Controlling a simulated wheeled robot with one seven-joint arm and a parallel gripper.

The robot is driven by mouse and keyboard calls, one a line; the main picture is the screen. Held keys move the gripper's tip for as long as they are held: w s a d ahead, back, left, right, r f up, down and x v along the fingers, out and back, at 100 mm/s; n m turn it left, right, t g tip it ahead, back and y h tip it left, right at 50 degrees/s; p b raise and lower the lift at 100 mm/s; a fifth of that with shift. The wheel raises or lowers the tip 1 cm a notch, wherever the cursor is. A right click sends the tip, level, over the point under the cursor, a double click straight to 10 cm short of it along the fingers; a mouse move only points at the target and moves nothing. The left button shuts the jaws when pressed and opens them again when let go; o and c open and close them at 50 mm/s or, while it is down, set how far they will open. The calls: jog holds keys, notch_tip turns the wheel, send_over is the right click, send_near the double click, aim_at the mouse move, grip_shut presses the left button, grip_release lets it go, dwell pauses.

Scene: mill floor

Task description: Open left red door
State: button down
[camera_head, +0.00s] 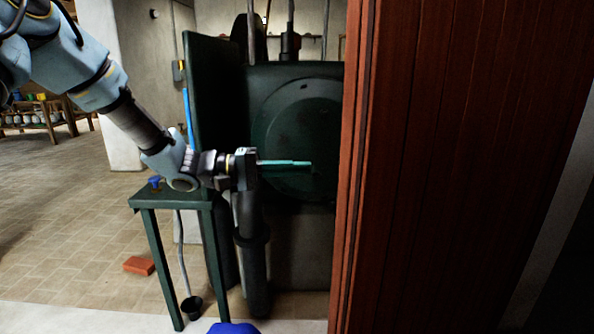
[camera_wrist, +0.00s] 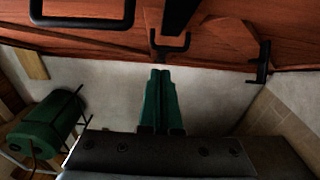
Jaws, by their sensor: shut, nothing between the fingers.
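A red plank door (camera_head: 455,165) fills the right of the head view, its left edge upright near the middle of the picture. Red boards with black metal fittings, likely the same door (camera_wrist: 215,35), run across the top of the wrist view. A black loop-shaped bar (camera_wrist: 82,22) is at upper left there, and a small black bracket (camera_wrist: 172,46) lies just beyond my fingertips. My gripper (camera_head: 309,163) is shut and empty, its green fingers left of the door edge in the head view. The fingers (camera_wrist: 160,72) show no clear contact with the bracket.
A green metal table (camera_head: 170,198) stands below my arm, beside a dark green machine with a round cover (camera_head: 300,125). A brick (camera_head: 139,265) and a small black pot (camera_head: 191,307) are on the floor. Open tiled floor lies at left.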

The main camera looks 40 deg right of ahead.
jog(key=b+v, duration=0.3)
jog(key=v, duration=0.8)
jog(key=shift+w+d+b, duration=0.15)
jog(key=shift+w+b, duration=0.15)
jog(key=shift+w, duration=0.05)
